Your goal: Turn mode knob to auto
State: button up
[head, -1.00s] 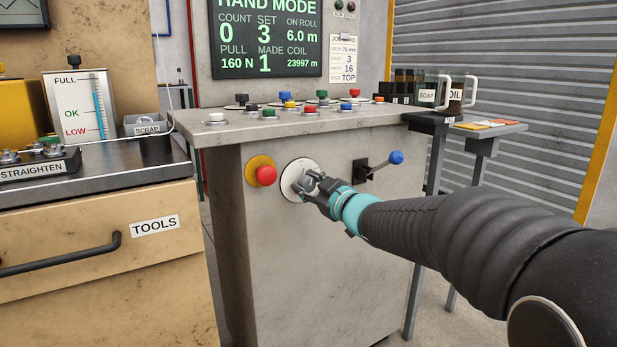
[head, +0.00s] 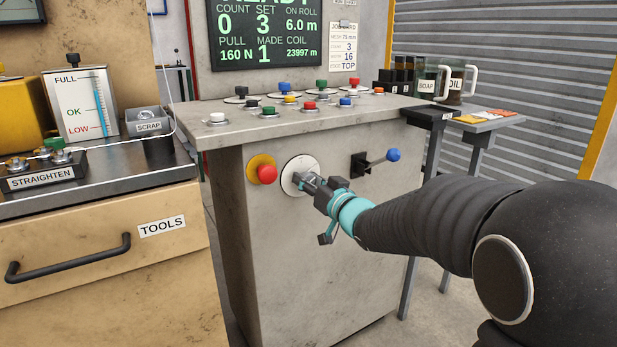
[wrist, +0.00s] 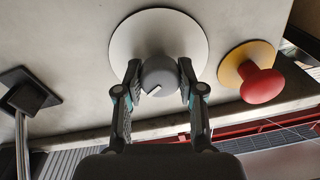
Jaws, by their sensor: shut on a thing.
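The mode knob is a grey round knob (wrist: 160,76) with a white pointer line, on a white disc (wrist: 187,36) on the front of the grey console. In the wrist view my gripper (wrist: 160,82) is shut on the knob, one finger on each side. In the head view the white disc (head: 291,180) shows, and my gripper (head: 307,181) covers the knob. The screen (head: 266,38) at the top shows a heading cut off by the frame edge that reads like READY. The marks on the disc cannot be read.
A red mushroom button (head: 267,174) on a yellow plate sits just left of the disc. A lever with a blue ball (head: 393,155) sticks out to the right. The console top (head: 230,126) carries several coloured buttons. A tool cabinet (head: 100,240) stands at left.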

dwell(0.4)
jog(key=o, duration=1.2)
jog(key=shift+c, duration=0.2)
jog(key=v, duration=1.2)
